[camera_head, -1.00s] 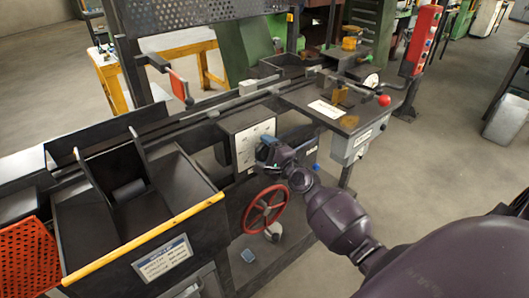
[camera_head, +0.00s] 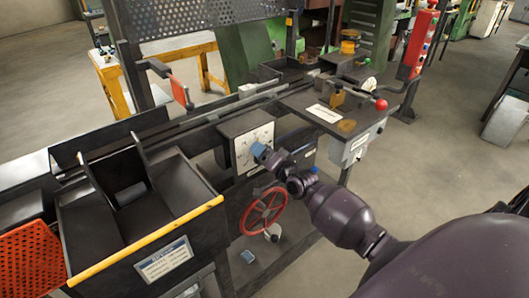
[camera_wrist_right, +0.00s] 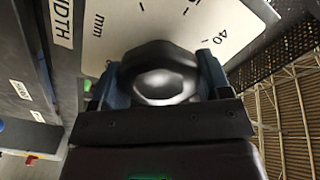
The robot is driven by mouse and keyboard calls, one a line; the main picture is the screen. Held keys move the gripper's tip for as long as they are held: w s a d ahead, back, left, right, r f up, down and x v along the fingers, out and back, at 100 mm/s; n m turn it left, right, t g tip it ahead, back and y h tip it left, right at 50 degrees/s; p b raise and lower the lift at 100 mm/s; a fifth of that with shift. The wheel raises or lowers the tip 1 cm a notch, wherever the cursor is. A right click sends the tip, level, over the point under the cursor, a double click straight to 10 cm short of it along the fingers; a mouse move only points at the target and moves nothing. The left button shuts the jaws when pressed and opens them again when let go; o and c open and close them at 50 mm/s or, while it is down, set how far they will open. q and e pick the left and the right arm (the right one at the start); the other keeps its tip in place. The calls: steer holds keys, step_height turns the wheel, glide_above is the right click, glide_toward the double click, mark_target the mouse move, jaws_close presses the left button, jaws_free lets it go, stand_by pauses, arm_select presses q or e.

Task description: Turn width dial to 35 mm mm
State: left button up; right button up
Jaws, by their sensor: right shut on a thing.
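The width dial has a white face (camera_head: 243,142) on a dark box on the machine's front. In the right wrist view its scale plate (camera_wrist_right: 125,28) shows "WIDTH", "mm" and a 40 mark. My right gripper (camera_head: 259,150) is at the dial face. In the right wrist view its two blue fingers (camera_wrist_right: 157,78) are shut on the dark dial knob (camera_wrist_right: 158,58), one on each side. The pointer is hidden, so I cannot read the setting. My left gripper is not in view.
A red handwheel (camera_head: 263,212) is below the dial. A grey box (camera_head: 352,147) and a lever with a red ball (camera_head: 381,104) are to the right. A black bin with a yellow edge (camera_head: 150,245) is at the left. Open floor lies at the right.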

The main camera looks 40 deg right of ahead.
steer(key=n+p, duration=0.2)
steer(key=n, duration=0.4)
steer(key=shift+a+r, duration=0.1)
steer(key=shift+r, duration=0.05)
steer(key=n+p, duration=0.2)
steer(key=n, duration=0.4)
steer(key=shift+a, duration=0.1)
steer(key=n, duration=0.3)
steer(key=shift+a+n, duration=0.1)
steer(key=shift+n, duration=1.9)
steer(key=o, duration=0.9)
steer(key=shift+s, duration=0.1)
